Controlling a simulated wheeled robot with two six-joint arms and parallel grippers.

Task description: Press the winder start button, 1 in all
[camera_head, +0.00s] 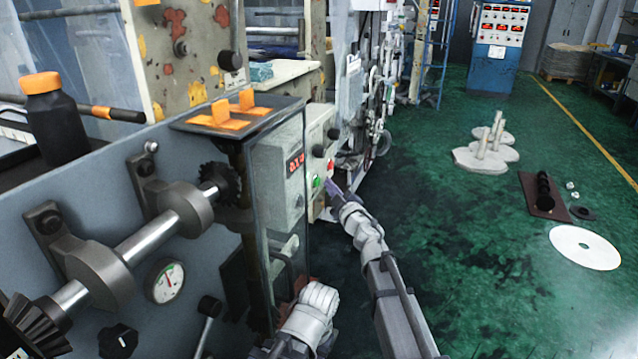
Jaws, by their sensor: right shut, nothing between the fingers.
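A control panel (320,135) stands on the side of the machine near the middle of the head view. It carries a green button (317,183) and a red button (331,167). No label on either button is readable, so I cannot tell by text which one starts the winder. My right gripper (329,184) is shut and empty. Its tip appears just right of the green button and below the red one. I cannot tell whether it touches the panel. My left gripper is not visible.
A red digital display (295,162) sits left of the buttons on a cabinet. A dark bottle with an orange cap (55,120), a shaft with gears (145,240) and a gauge (165,281) are at left. Green floor at right is mostly open, with a white disc (585,247).

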